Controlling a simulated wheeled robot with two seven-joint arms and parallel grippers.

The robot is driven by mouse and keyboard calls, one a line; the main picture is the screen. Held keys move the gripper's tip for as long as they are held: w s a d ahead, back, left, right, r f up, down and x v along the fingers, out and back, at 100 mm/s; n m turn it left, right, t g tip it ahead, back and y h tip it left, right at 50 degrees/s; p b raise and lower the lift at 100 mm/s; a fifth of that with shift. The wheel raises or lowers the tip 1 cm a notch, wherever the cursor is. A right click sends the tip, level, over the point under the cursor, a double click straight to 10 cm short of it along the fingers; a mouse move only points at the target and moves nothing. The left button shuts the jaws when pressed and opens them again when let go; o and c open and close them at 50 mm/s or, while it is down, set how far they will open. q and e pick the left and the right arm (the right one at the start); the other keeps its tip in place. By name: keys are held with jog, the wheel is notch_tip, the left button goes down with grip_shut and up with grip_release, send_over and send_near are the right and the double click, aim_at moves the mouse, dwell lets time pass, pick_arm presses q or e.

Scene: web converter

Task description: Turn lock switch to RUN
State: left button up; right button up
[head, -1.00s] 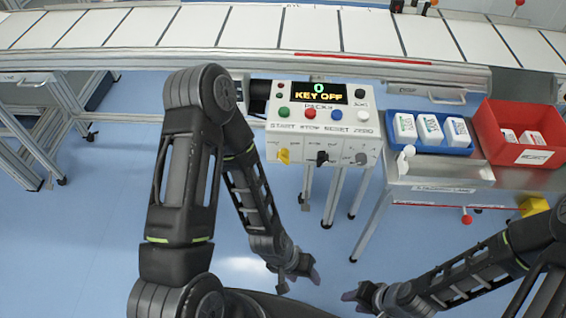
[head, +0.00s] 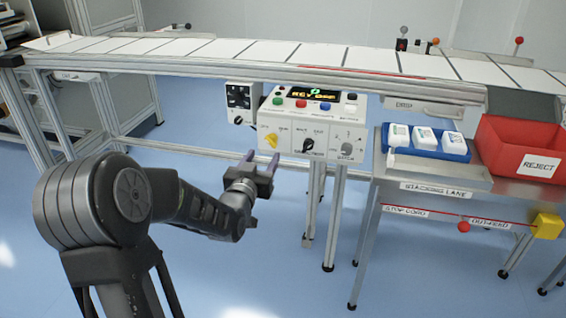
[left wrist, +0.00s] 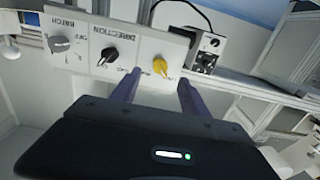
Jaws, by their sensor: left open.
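The control panel (head: 305,125) hangs under the conveyor, its display (head: 312,95) reading what looks like KEY OFF. A yellow switch (head: 271,140) is at the left of its lower row; I cannot read which label is the lock's. A black knob (head: 308,145) and a grey knob (head: 347,148) sit to its right. My left gripper (head: 261,158) is open and empty, just below and in front of the yellow switch. In the left wrist view the yellow switch (left wrist: 160,66) shows beyond and between the two fingertips, apart from them. My right gripper is out of view.
A small black-faced box (head: 240,102) is mounted left of the panel. To the right, a steel table holds a blue tray (head: 427,150) of white packs and a red REJECT bin (head: 505,160). A red cord (head: 440,213) runs below. Floor in front is clear.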

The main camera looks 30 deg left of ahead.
aim_at(269, 144)
pick_arm(q)
jog(key=shift+w+a+r, duration=0.1)
jog(key=shift+a+r, duration=0.05)
jog(key=shift+b+x, duration=0.4)
jog(key=shift+x, duration=3.5)
jog(key=shift+c, duration=0.3)
grip_shut()
